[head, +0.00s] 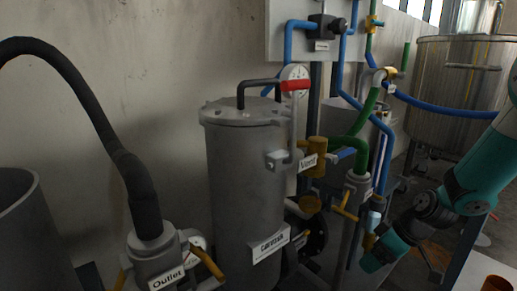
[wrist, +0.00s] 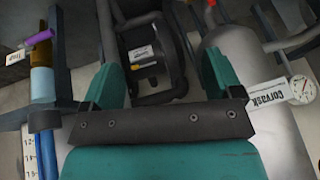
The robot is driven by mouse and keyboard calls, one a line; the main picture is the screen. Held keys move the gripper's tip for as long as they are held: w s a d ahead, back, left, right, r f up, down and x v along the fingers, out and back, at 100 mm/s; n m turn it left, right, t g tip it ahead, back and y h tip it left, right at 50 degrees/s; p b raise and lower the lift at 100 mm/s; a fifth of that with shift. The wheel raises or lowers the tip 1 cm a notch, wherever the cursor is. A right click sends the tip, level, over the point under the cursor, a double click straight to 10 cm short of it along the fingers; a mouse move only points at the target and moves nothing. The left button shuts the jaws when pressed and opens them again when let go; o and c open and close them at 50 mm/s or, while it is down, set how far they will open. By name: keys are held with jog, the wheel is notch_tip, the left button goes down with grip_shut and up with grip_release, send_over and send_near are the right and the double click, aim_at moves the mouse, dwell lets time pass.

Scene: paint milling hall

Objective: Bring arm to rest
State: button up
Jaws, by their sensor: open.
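My teal arm comes in from the right edge of the head view, bent downward. My gripper (head: 372,262) hangs low at the right, near the pipework, pointing down and left. In the wrist view my gripper (wrist: 163,82) shows two teal fingers spread wide apart on a dark bar. Nothing is held between the fingers. Behind the gap is a dark boxy device (wrist: 148,55) with a small white label. The head view does not show whether the fingers touch anything.
A grey labelled vessel (head: 245,175) with a red-handled lid stands at centre. A black hose (head: 95,110) runs to an Outlet fitting (head: 160,262) at left. Blue and green pipes (head: 365,120) with yellow valves stand close to my gripper. A steel tank (head: 455,85) is behind.

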jog(key=s+a+r+g+p, duration=0.15)
jog(key=s+a+r, duration=0.35)
jog(key=a+r, duration=0.55)
jog(key=s+a+r+g+p, duration=0.1)
jog(key=s+a+r+p, duration=0.15)
jog(key=s+r, duration=0.65)
jog(key=s+a+r+p, duration=0.2)
jog(key=s+a+r, duration=0.1)
jog(key=s+r, duration=0.55)
notch_tip(320, 180, up, 34)
jog(key=s+p, duration=0.1)
jog(key=p, duration=3.5)
jog(key=shift+a+r+h, duration=0.15)
jog(key=shift+r+h, duration=0.05)
jog(key=shift+h, duration=0.1)
jog(key=shift+s, duration=0.1)
